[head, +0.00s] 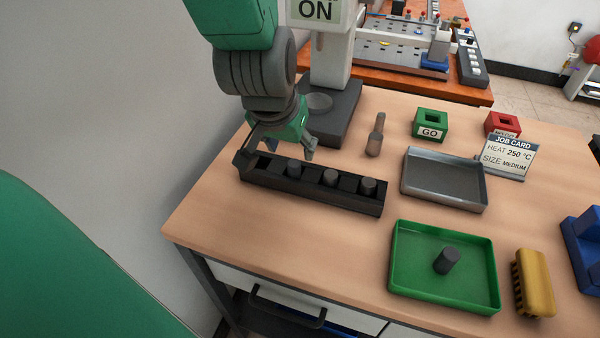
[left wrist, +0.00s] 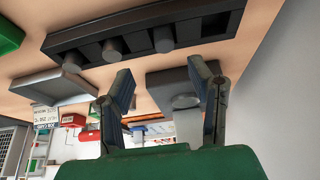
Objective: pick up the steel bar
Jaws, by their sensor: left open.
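Three short dark grey bars stand upright in a long black rack (head: 312,197): the left bar (head: 293,166), the middle bar (head: 330,177) and the right bar (head: 368,186). The leftmost slot looks empty. Another dark cylinder (head: 447,260) stands in the green tray (head: 400,270). My left gripper (head: 284,150) is open and empty over the left end of the rack, near the left bar. In the left wrist view its open fingers (left wrist: 163,88) show below the rack (left wrist: 190,14), with nothing between them; the nearest bar (left wrist: 163,40) is beyond the tips. My right gripper is out of view.
A machine with a dark base (head: 337,118) and an ON sign stands behind the rack. A grey tray (head: 445,181), a green GO block (head: 431,124), a red block (head: 502,122), a job card (head: 507,157), a brown-handled tool (head: 376,136) and a yellow brush (head: 535,283) lie to the right.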

